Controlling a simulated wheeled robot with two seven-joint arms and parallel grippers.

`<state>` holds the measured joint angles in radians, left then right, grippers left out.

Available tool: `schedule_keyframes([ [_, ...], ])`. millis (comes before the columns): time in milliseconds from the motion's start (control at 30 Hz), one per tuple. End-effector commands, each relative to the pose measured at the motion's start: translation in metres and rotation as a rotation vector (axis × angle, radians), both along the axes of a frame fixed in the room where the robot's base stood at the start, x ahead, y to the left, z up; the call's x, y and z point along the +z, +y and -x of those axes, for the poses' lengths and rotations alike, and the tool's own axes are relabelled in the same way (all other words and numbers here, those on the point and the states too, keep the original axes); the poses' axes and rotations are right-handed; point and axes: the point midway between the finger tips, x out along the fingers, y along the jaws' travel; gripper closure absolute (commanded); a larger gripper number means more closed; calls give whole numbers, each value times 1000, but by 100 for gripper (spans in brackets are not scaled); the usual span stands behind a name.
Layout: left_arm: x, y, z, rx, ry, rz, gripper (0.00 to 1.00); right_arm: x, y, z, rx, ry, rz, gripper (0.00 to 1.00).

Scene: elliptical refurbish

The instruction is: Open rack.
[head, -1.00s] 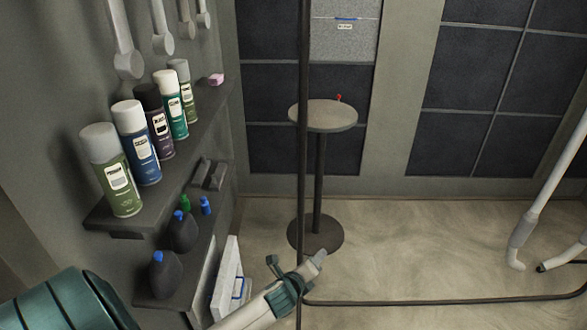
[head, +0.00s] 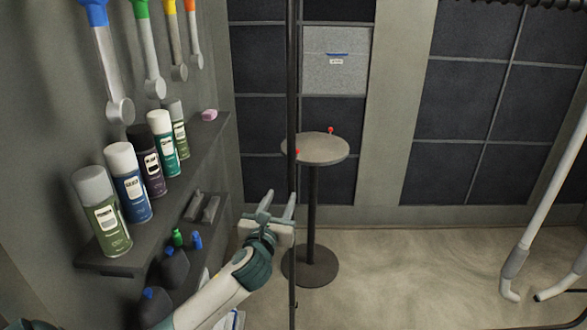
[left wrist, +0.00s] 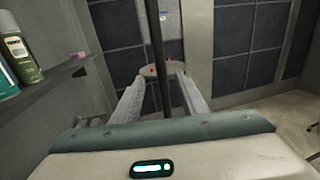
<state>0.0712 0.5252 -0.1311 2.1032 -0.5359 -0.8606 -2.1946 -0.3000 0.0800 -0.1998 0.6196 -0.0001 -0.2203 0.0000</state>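A thin dark upright pole (head: 293,120), seemingly part of the rack, runs from top to bottom of the head view. My left gripper (head: 279,203) is beside the pole at mid height, with its fingers spread and pointing up and away. In the left wrist view the same pole (left wrist: 158,50) passes between the two open fingers (left wrist: 163,98). Whether it lies within their reach or beyond them I cannot tell; no finger is closed on it. My right gripper is not in view.
At left a dark shelf (head: 207,142) holds several spray cans (head: 108,215), with wrenches (head: 150,60) hanging above. A round table (head: 325,150) with small red items stands behind the pole. A speckled grey panel (head: 337,70) is on the back wall. Bent white tubes (head: 535,220) stand at right.

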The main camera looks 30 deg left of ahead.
Motion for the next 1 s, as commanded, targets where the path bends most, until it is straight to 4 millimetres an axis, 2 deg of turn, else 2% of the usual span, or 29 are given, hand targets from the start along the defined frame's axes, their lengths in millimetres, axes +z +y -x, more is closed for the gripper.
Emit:
schedule_keyframes([
  [167, 0, 3, -6, 1, 1, 1, 61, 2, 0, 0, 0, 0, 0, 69],
  [367, 1, 10, -26, 2, 1, 1, 61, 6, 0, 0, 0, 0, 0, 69],
  [1000, 1, 45, -122, 2, 1, 4, 61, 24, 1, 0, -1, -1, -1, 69],
])
